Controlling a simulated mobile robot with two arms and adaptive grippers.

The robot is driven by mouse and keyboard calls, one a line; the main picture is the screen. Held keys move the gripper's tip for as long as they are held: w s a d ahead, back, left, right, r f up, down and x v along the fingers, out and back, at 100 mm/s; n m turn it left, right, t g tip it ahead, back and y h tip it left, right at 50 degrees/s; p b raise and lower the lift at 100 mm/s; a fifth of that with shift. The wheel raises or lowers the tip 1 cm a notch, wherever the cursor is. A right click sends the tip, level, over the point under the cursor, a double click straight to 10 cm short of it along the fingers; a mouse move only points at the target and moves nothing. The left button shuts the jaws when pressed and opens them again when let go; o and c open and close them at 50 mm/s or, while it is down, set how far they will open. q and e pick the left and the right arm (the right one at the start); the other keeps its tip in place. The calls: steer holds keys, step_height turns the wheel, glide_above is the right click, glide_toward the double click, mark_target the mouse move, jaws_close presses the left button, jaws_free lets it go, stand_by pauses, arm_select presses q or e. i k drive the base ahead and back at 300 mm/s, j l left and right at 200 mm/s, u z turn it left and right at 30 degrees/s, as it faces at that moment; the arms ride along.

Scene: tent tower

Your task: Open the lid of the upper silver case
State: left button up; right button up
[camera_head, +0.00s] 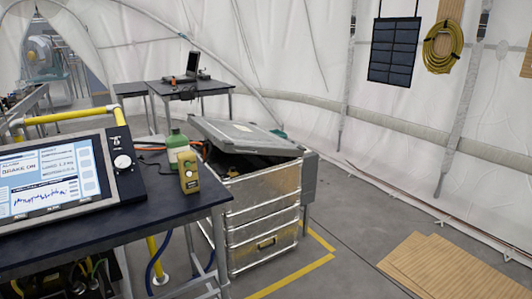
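The upper silver case (262,190) sits on top of a lower silver case (262,250) beyond the right end of the dark table. Its grey lid (245,134) is ajar and tilted, higher toward the left. A dark gap shows between the lid and the near rim, with dark contents that I cannot make out. The case's left side is partly hidden by the bottle and the yellow device on the table. Neither of my grippers is in view.
The dark table (165,205) at left bears a monitor panel (55,182), a green bottle (177,147) and a yellow handheld device (189,172). A farther table (215,84) holds a laptop. Brown boards (440,268) lie at right. The floor (350,215) right of the cases is clear.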

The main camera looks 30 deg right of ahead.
mark_target(231, 136)
steer(key=i+l, duration=0.75)
